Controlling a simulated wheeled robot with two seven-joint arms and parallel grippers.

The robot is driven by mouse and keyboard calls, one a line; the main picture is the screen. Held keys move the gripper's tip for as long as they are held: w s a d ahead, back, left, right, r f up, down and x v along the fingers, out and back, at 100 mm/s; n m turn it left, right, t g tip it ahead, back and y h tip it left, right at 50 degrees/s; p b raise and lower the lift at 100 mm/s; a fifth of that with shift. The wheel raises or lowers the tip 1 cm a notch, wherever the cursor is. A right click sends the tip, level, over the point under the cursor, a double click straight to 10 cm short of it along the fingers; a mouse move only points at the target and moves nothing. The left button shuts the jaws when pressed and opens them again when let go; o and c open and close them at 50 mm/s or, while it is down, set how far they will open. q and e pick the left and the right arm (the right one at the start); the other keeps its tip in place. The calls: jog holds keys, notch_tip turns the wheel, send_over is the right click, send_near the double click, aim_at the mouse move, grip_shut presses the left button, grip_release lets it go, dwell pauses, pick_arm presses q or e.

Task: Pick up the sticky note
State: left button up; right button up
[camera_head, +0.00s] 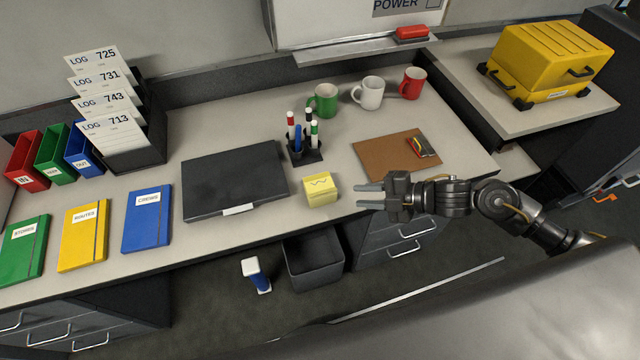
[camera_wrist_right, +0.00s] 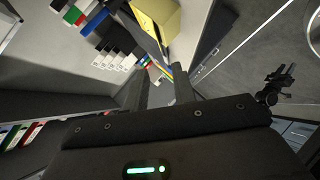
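The yellow sticky note pad (camera_head: 321,191) sits on the desk near its front edge, right of the closed black laptop. A dark scribble marks its top. My right gripper (camera_head: 358,195) is just right of the pad, with its two fingers apart and pointing left at it. Nothing is between the fingers. In the right wrist view the yellow pad (camera_wrist_right: 158,16) shows at the top, beyond the open fingertips (camera_wrist_right: 160,85). My left gripper does not show in the head view; a dark gripper-like shape at the right of the wrist view is unclear.
The black laptop (camera_head: 235,182) lies left of the pad. A pen holder (camera_head: 305,150) stands behind it, and a brown clipboard (camera_head: 385,155) lies behind my right gripper. Mugs line the back. A dark bin (camera_head: 313,262) stands on the floor below the desk's front edge.

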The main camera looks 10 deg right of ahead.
jog(key=p, duration=0.1)
send_near(309, 195)
jog(key=shift+w+d+f, duration=0.15)
jog(key=shift+w+d, duration=0.05)
jog(key=shift+d, duration=0.1)
jog(key=shift+a, duration=0.2)
jog(key=p+x, duration=0.1)
jog(key=x, duration=0.4)
jog(key=shift+p, duration=0.4)
grip_shut()
jog(key=shift+s, duration=0.1)
